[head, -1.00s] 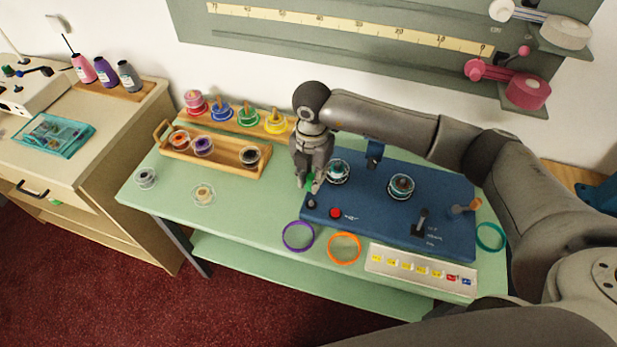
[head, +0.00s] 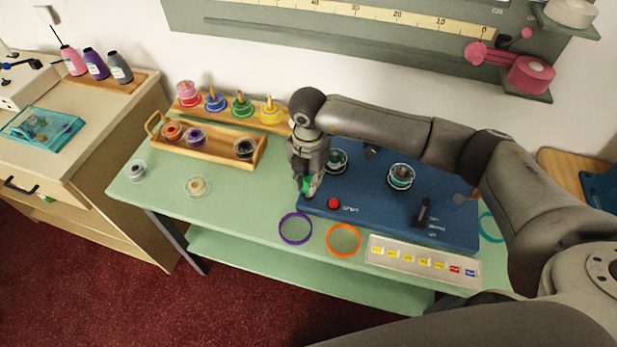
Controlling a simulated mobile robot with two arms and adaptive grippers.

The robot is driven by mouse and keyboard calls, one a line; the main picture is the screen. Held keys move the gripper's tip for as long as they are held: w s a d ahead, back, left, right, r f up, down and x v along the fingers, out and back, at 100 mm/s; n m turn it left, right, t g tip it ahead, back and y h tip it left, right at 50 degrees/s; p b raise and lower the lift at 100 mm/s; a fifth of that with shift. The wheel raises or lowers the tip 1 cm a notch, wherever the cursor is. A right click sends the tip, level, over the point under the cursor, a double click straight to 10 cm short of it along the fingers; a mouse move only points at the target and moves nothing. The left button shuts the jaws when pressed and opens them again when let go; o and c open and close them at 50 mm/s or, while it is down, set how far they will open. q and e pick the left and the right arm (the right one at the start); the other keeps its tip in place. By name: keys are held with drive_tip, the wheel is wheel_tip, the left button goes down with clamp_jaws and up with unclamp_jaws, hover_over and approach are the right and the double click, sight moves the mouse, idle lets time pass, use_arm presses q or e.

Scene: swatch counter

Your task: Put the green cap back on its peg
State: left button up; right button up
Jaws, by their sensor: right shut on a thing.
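My right gripper (head: 307,188) points down at the left end of the blue panel (head: 385,214). It is shut on the green cap (head: 306,184), of which only a small green patch shows between the fingers. A small dark peg stood at this corner of the panel in the earlier view. It is now largely hidden by the fingers and cap, so I cannot tell whether the cap touches it. My left gripper is not in view.
A red button (head: 333,203) and a spool (head: 336,161) are close right of the gripper. Purple (head: 295,242) and orange (head: 343,254) rings lie in front. A wooden tray (head: 210,152) stands left, with a rack of coloured spools behind.

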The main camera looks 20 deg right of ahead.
idle(0.3)
drive_tip(key=shift+f, duration=0.15)
drive_tip(key=shift+f+b, duration=0.95)
drive_tip(key=shift+f, duration=0.1)
drive_tip(key=o, duration=0.8)
drive_tip(key=shift+c, duration=0.2)
drive_tip(key=shift+r+p, duration=2.4)
drive_tip(key=shift+r, duration=1.15)
